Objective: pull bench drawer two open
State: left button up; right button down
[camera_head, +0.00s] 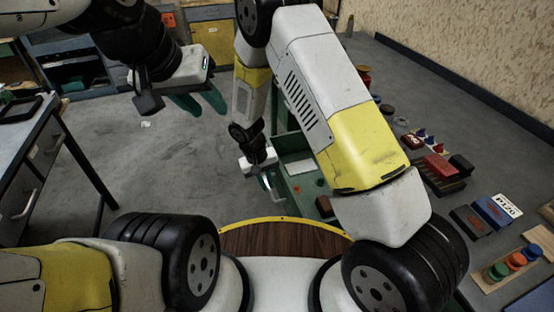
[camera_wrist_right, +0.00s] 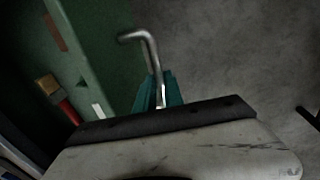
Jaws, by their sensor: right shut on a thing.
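A green drawer (camera_head: 303,188) stands out from the bench in the head view, and its inside with small items shows. Its bent metal handle (camera_head: 277,206) is on the front side. My right gripper (camera_head: 268,181) is at this handle. In the right wrist view the teal fingers (camera_wrist_right: 158,92) are shut on the metal handle (camera_wrist_right: 149,50), with the green drawer (camera_wrist_right: 98,45) to the left. My left gripper (camera_head: 200,102) hangs empty above the floor at upper left, its teal fingers apart. My right arm hides part of the drawer and bench.
The bench top on the right holds a red box (camera_head: 440,166), a blue box (camera_head: 496,210) and a wooden holder with coloured knobs (camera_head: 515,262). A grey drawer cabinet (camera_head: 35,165) stands at left. The grey floor (camera_head: 150,160) between is mostly clear.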

jog(key=shift+s+a, duration=0.15)
jog(key=shift+a, duration=0.3)
jog(key=c, duration=1.5)
grip_release()
jog(key=shift+o, duration=0.2)
jog(key=shift+r, duration=0.1)
notch_tip(320, 180, up, 8)
jog(key=a, duration=0.1)
jog(key=shift+s+a+f, duration=0.25)
jog(key=shift+s, duration=0.05)
